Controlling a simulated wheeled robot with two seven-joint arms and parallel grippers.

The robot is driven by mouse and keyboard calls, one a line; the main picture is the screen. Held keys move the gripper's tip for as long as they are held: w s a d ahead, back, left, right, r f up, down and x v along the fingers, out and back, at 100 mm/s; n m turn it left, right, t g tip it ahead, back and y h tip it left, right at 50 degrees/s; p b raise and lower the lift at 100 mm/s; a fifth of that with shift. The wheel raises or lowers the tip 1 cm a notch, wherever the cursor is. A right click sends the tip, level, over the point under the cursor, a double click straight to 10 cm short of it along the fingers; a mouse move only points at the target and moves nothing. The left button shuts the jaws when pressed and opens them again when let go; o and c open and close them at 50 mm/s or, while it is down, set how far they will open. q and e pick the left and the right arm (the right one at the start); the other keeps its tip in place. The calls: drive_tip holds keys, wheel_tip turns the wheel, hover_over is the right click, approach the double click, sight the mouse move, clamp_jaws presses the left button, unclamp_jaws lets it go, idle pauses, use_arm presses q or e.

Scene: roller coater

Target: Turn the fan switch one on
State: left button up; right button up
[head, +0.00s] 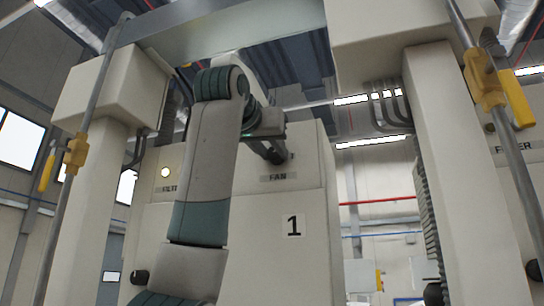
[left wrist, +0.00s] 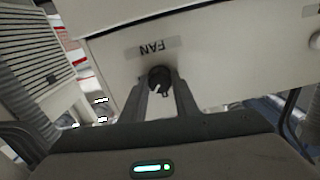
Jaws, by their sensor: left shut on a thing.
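The fan switch is a dark round knob (left wrist: 159,76) on a pale cabinet panel, beside a grey label reading FAN (left wrist: 152,48), upside down in the left wrist view. The FAN label also shows in the head view (head: 278,177), above a sign with the number 1 (head: 293,225). My left gripper (left wrist: 161,92) has its two fingers on either side of the knob and is shut on it. In the head view my left gripper (head: 272,155) is at the panel just above the FAN label, and the knob is mostly hidden behind it. My right gripper is not in view.
A lit round lamp (head: 165,172) sits left on the same cabinet (head: 318,250). A thick pale column (head: 455,170) stands at right and another (head: 92,190) at left, with grey rods and yellow handles (head: 515,97) in front. A beam crosses overhead.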

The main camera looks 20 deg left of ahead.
use_arm(q)
drive_tip(key=m, duration=0.4)
drive_tip(key=shift+m+b, duration=0.3)
drive_tip(key=shift+b, duration=0.1)
drive_tip(key=m, duration=0.4)
drive_tip(key=shift+m, duration=0.3)
drive_tip(key=o, duration=1.1)
drive_tip(key=shift+c, duration=0.2)
drive_tip(key=shift+d, duration=0.1)
drive_tip(key=shift+s, duration=0.1)
